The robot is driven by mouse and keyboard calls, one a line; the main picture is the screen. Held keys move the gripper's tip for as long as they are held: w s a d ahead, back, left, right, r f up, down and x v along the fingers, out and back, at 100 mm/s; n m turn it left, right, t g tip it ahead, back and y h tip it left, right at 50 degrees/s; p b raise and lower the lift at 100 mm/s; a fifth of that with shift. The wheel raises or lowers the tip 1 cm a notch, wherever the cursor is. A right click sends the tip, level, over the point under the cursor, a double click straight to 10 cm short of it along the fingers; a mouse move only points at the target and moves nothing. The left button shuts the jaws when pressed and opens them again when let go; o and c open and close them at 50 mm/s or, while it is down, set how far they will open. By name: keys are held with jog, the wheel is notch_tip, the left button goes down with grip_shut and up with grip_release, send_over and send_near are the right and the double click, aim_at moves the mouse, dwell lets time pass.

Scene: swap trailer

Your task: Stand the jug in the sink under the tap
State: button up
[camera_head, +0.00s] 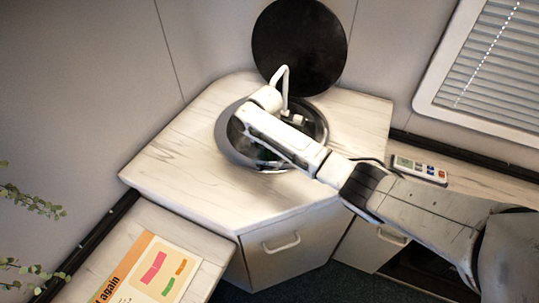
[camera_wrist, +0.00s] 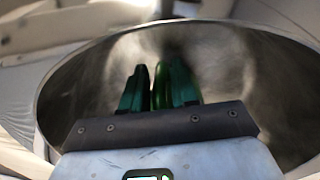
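The round metal sink (camera_head: 224,150) is set in the pale corner counter, and the white tap (camera_head: 284,78) arches at its back. My gripper (camera_head: 263,152) reaches down into the sink from the right, below the tap. In the wrist view my gripper's fingers (camera_wrist: 160,88) look dark green and stand close together inside the sink (camera_wrist: 75,95). A narrow green shape fills the space between them; I cannot tell whether it is part of the jug. A dark green patch shows low in the sink in the head view. No clear jug outline shows, as my arm covers much of the sink.
A round black lid (camera_head: 299,45) stands up behind the sink. A remote-like device (camera_head: 419,169) lies on the right-hand ledge. A printed card (camera_head: 150,272) lies on the lower left surface, near leafy stems (camera_head: 32,203). The counter left of the sink (camera_head: 180,165) is clear.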

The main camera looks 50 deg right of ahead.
jog(key=shift+o, duration=1.1)
notch_tip(320, 180, up, 12)
jog(key=shift+w+a+r, duration=0.15)
jog(key=shift+w+r, duration=0.05)
jog(key=shift+w, duration=0.1)
